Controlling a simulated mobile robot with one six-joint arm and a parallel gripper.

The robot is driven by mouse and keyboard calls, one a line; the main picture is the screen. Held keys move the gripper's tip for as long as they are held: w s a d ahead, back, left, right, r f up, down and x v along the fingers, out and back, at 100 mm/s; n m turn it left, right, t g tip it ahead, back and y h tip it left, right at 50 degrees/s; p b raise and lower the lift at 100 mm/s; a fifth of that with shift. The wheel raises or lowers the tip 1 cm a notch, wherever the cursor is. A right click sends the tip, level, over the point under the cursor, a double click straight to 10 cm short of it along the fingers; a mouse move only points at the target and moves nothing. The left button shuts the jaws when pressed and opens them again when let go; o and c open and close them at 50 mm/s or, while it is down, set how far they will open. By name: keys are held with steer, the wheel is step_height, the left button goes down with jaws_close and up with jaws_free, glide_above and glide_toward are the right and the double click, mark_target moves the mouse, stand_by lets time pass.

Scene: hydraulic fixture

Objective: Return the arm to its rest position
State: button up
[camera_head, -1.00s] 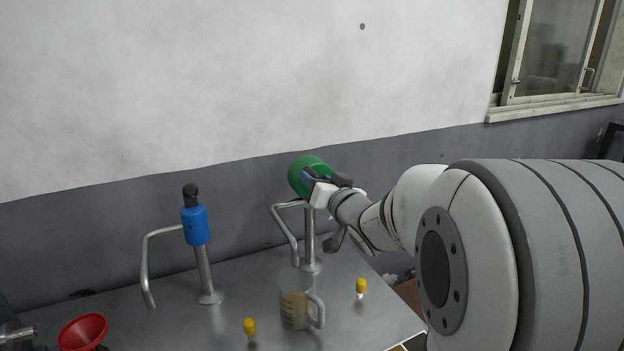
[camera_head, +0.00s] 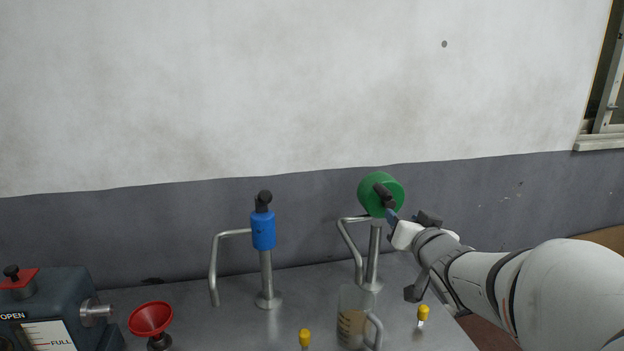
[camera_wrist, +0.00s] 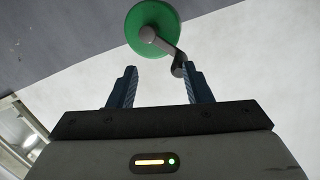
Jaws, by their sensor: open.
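My gripper (camera_head: 402,222) is at the right of the head view, beside the green valve head (camera_head: 381,194) on the right-hand tap. In the wrist view my gripper (camera_wrist: 160,88) is open, with its two blue fingers apart and nothing between them. The green head (camera_wrist: 150,28) with its dark lever (camera_wrist: 168,46) lies beyond the fingertips. The lever's end is close to the right finger; I cannot tell whether they touch. My arm reaches in from the lower right.
A clear jug (camera_head: 352,318) with amber liquid stands below the green tap. A blue-headed tap (camera_head: 263,231), a red funnel (camera_head: 151,318), yellow-capped items (camera_head: 423,313) and a dark gauge unit (camera_head: 50,312) share the metal bench (camera_head: 195,330). The wall (camera_head: 200,100) is behind.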

steer(key=s+a+f+n+g, duration=0.1)
steer(key=s+a+f+g, duration=0.1)
steer(key=s+f+g, duration=0.2)
steer(key=s+a+f+n+g, duration=0.1)
steer(key=s+a+f+g, duration=0.2)
steer(key=s, duration=0.8)
steer(key=s+a+f+n+g, duration=0.1)
steer(key=s+a+f+g, duration=0.2)
steer(key=s+f+g, duration=0.3)
steer(key=shift+s+a+f+g, duration=0.15)
steer(key=shift+s+f+g, duration=0.35)
steer(key=shift+s, duration=0.3)
